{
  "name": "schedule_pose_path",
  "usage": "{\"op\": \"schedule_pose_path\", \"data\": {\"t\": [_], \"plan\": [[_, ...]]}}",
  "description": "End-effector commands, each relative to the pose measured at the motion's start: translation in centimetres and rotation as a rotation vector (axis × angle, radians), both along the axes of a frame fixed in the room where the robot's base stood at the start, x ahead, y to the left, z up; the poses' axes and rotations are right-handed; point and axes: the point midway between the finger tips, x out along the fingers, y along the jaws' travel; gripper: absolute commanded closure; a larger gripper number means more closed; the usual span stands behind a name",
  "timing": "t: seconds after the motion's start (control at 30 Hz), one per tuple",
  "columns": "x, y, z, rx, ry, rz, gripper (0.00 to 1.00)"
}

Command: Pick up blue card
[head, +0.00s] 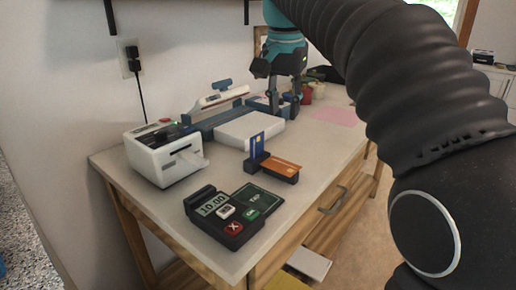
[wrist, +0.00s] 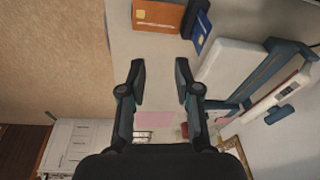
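The blue card (head: 257,144) stands upright in a dark holder (head: 254,161) on the table, beside an orange card (head: 281,166) that lies lower and tilted. In the wrist view the blue card (wrist: 202,32) is at the top, just right of the orange card (wrist: 158,14). My gripper (head: 284,104) is above the table, behind the cards in the head view. In the wrist view my gripper (wrist: 159,72) has its fingers spread with nothing between them. The blue card lies beyond the right fingertip, apart from it.
A card terminal (head: 226,215) stands at the table's front, with a white printer (head: 165,156) at the left. A white-and-blue device (head: 248,130) is behind the cards. A pink sheet (head: 336,116) lies at the back right. The table (head: 311,158) is clear right of the cards.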

Motion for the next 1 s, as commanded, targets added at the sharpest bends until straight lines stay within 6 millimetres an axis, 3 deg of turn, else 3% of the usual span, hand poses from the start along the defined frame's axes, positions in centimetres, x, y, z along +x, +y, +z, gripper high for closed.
{"op": "schedule_pose_path", "data": {"t": [0.1,0.3,0.57,0.83,1.0], "plan": [[2.3,2.4,0.8,-0.003,0.032,-0.064,0.68],[4.0,5.3,1.3,-0.009,0.069,-0.155,0.68],[4.5,6.3,1.1,-0.013,0.085,-0.198,0.68],[4.6,6.0,-1.6,-0.014,0.086,-0.198,0.68],[5.0,5.8,-5.0,-0.014,0.086,-0.198,0.68]]}}
